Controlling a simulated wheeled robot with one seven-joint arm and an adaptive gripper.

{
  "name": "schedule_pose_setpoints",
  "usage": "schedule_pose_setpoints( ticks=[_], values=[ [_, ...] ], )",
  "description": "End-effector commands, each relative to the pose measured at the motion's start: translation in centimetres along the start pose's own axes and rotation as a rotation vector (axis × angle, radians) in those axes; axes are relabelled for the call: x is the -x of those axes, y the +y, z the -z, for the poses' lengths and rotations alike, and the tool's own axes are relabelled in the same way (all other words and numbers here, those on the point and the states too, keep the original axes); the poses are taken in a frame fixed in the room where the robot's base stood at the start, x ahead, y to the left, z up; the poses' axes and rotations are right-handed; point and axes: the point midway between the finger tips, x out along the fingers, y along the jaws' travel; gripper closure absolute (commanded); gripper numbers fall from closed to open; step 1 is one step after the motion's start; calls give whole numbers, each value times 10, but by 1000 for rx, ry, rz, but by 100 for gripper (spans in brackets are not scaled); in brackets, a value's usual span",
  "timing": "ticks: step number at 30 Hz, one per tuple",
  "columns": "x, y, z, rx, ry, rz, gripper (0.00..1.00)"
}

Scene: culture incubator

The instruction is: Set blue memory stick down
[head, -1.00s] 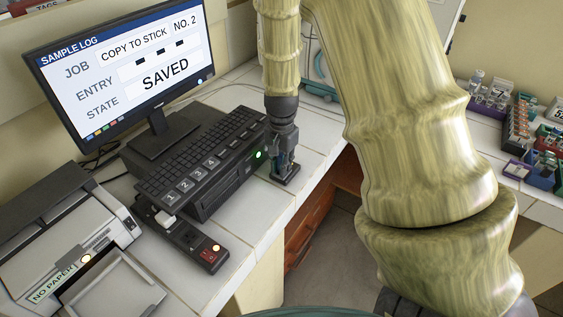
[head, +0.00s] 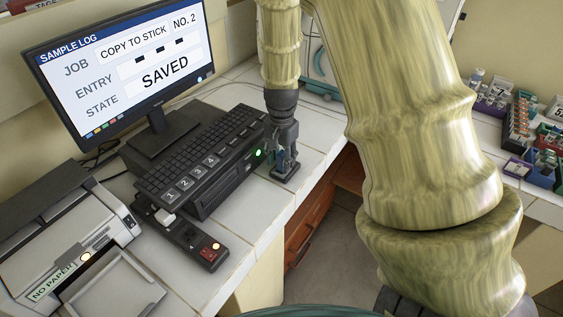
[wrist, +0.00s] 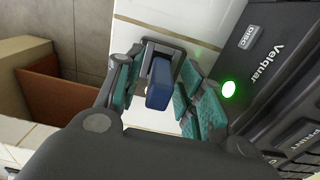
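The blue memory stick (wrist: 158,84) stands on end in or on a small dark holder (wrist: 176,50) on the white tiled counter. In the wrist view it lies between the teal finger pads of my gripper (wrist: 160,92), with gaps showing on both sides. My gripper is open around it. In the head view my gripper (head: 284,158) is low over the holder (head: 286,174), and its fingers mostly hide the stick.
A black computer unit (head: 228,180) with a lit green light and a keyboard on top stands just left of my gripper. A monitor (head: 125,65) reads SAVED. A power strip (head: 190,243) and printer (head: 60,240) sit further left. The counter edge is close on the right.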

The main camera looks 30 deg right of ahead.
Motion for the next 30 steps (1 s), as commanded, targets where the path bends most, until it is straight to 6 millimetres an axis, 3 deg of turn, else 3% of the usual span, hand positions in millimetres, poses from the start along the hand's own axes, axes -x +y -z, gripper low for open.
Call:
schedule_pose_setpoints(
  ticks=[18,30],
  values=[
    [90,0,0,0,1,2,61],
    [107,0,0,0,0,0,61]
  ],
)
